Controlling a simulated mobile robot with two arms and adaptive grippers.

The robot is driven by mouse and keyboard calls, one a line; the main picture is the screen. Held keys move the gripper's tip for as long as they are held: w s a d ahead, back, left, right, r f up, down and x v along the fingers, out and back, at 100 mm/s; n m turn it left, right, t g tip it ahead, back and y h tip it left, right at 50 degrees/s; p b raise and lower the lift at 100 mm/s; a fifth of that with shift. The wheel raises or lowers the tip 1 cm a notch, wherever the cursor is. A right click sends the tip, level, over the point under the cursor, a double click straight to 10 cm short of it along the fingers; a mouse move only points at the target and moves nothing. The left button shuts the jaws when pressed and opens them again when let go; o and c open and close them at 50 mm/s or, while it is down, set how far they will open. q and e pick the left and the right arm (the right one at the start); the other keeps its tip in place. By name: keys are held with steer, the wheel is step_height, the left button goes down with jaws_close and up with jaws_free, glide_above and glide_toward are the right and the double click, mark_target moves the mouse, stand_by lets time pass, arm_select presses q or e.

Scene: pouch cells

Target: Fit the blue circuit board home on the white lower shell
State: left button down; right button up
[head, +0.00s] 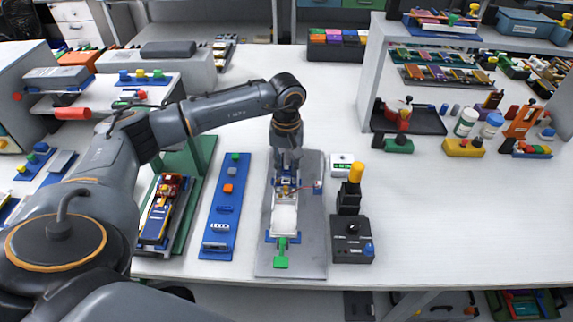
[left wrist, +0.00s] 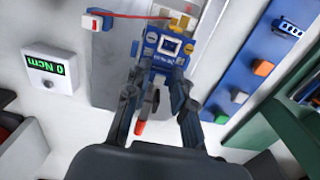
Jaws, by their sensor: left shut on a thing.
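The white lower shell (head: 284,219) lies on a grey plate (head: 308,240) in the head view, between small blue holders. My left gripper (head: 286,174) points down over the far end of the shell. In the left wrist view my left gripper (left wrist: 157,78) is shut on the blue circuit board (left wrist: 164,66), which carries a dark square chip and yellowish parts. A red wire runs from the board area to a small white, blue and red block (left wrist: 96,20). The gripper hides much of the board in the head view, so I cannot tell whether it touches the shell. My right gripper is not in view.
A green handle (head: 281,252) is at the plate's near end. A dark control box (head: 352,239) is to the right, a blue strip with small parts (head: 221,245) to the left.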

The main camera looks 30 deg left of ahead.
mark_target(286, 167)
arm_select(q)
steer(key=shift+f+b, duration=1)
steer(key=shift+f, duration=0.15)
steer(key=c, duration=1.1)
jaws_free()
steer(key=shift+r, duration=0.1)
steer(key=shift+o, duration=0.2)
step_height(286, 167, up, 12)
